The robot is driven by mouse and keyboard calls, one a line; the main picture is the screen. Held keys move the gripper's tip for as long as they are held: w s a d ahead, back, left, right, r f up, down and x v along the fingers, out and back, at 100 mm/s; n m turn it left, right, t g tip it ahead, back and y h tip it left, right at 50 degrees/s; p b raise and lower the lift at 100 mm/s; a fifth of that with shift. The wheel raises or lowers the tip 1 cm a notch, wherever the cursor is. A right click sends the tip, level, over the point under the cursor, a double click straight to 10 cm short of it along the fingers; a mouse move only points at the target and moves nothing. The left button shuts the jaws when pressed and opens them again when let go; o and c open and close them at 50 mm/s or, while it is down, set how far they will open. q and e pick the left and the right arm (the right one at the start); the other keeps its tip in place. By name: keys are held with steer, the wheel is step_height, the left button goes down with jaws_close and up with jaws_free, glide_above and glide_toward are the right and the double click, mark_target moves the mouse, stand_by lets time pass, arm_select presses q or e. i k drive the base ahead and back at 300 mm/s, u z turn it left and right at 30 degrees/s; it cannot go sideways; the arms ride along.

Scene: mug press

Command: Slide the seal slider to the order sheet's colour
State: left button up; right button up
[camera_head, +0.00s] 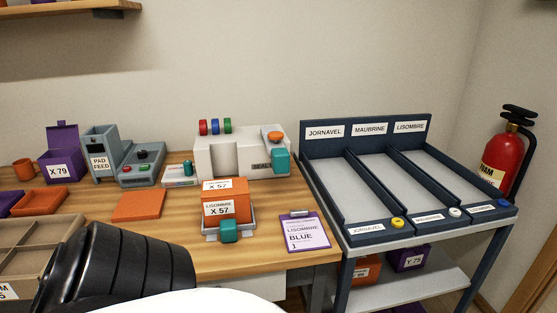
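The order sheet (304,232) is a purple-edged clipboard flat on the table's right part, reading LISOMBRE, BLUE, 1. A white press (216,160) labelled SEAL stands at the back of the table. Red (202,127), blue (215,127) and green (227,126) discs stand in a row on its top left. At its right end are an orange knob (273,135) and a teal block (281,160). I cannot tell which part is the slider or which colour it is set to. Neither of my grippers shows.
An orange box (226,207) marked X 57 sits on a tray with a teal handle (229,231), before the press. A grey PAD FEED unit (101,153) stands left. A dark blue three-lane rack (411,228) stands right. My black arm covers the front left.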

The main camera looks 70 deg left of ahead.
mark_target(187, 165)
steer(key=z, duration=0.25)
steer(key=k, duration=1.2)
steer(key=u, duration=1.3)
